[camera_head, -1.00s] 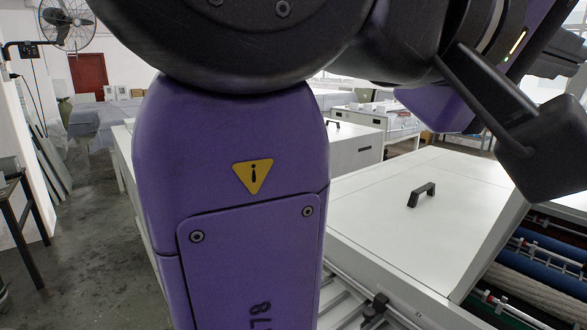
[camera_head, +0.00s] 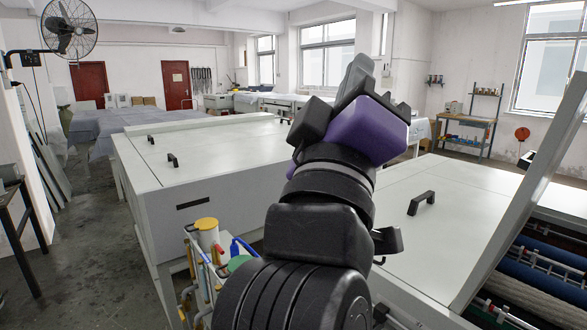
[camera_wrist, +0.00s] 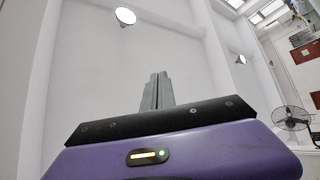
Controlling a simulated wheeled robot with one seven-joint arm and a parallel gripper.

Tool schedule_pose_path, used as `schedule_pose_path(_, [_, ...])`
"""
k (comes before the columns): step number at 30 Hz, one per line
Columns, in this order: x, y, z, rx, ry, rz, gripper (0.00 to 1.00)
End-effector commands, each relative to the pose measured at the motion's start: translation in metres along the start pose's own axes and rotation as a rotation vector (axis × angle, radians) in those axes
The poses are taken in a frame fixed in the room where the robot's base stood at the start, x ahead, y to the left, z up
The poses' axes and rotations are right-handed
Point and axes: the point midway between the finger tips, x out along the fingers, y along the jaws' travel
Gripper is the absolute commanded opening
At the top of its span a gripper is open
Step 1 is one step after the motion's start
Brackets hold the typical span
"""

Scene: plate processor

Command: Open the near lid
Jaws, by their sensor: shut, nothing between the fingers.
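A white machine stands at the right in the head view. Its flat white lid (camera_head: 460,215) is down and carries a black handle (camera_head: 422,203). At the right edge a white panel (camera_head: 530,150) slants up beside uncovered rollers (camera_head: 540,270); it looks like a raised lid, seen nearly edge-on. My gripper (camera_wrist: 158,76) shows in the wrist view with its fingers together and nothing between them, pointing up at the wall and ceiling. My gripper touches no lid or handle.
Another white machine (camera_head: 215,155) with black handles stands left of my arm. Containers and tools (camera_head: 207,235) stand on a rack between the machines. A wall fan (camera_head: 68,27) is at upper left. Bare floor (camera_head: 85,240) lies open at the left.

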Motion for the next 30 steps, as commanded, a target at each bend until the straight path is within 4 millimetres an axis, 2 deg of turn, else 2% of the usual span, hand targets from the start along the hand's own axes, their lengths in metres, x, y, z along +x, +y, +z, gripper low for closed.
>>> schedule_pose_path(1, [-0.012, -0.021, 0.008, 0.024, 0.045, -0.037, 0.0])
schedule_pose_path(6, [-0.056, -0.075, 0.029, 0.154, 0.175, -0.163, 0.0])
schedule_pose_path(10, [-0.095, -0.106, 0.054, 0.26, 0.231, -0.265, 0.0])
schedule_pose_path(15, [-0.15, -0.133, 0.093, 0.405, 0.253, -0.39, 0.0])
schedule_pose_path(19, [-0.192, -0.142, 0.125, 0.518, 0.234, -0.476, 0.0])
schedule_pose_path(23, [-0.234, -0.143, 0.158, 0.628, 0.189, -0.547, 0.0])
schedule_pose_path(30, [-0.308, -0.128, 0.216, 0.806, 0.047, -0.633, 0.0])
